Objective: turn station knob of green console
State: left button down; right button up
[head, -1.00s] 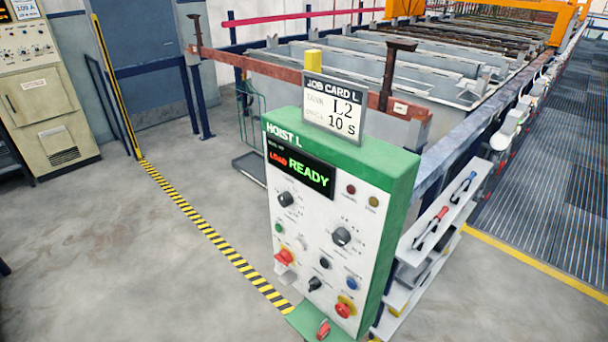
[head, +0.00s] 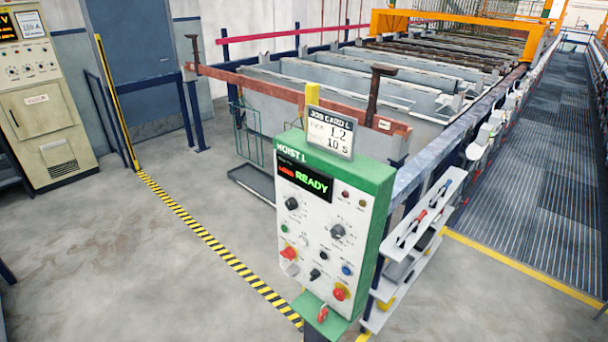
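The green console (head: 378,205), labelled HOIST L, stands at the centre right of the head view. Its display (head: 303,180) reads LOAD READY. Its white panel carries a black knob at upper left (head: 292,203), a black knob at right (head: 337,231) and a smaller black knob at the bottom (head: 315,274). Their labels are too small to read, so I cannot tell which is the station knob. A job card (head: 330,133) on top shows 1,2 and 10 s. Neither gripper is in view.
A shelf rack (head: 420,235) with tools stands right of the console. Long tanks (head: 380,85) lie behind it. A beige cabinet (head: 45,110) stands at far left. Yellow-black tape (head: 210,243) crosses the floor. The floor (head: 130,270) at left is clear.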

aim_at(291, 204)
jog(key=i+j+z, duration=0.4)
jog(key=i+j, duration=0.35)
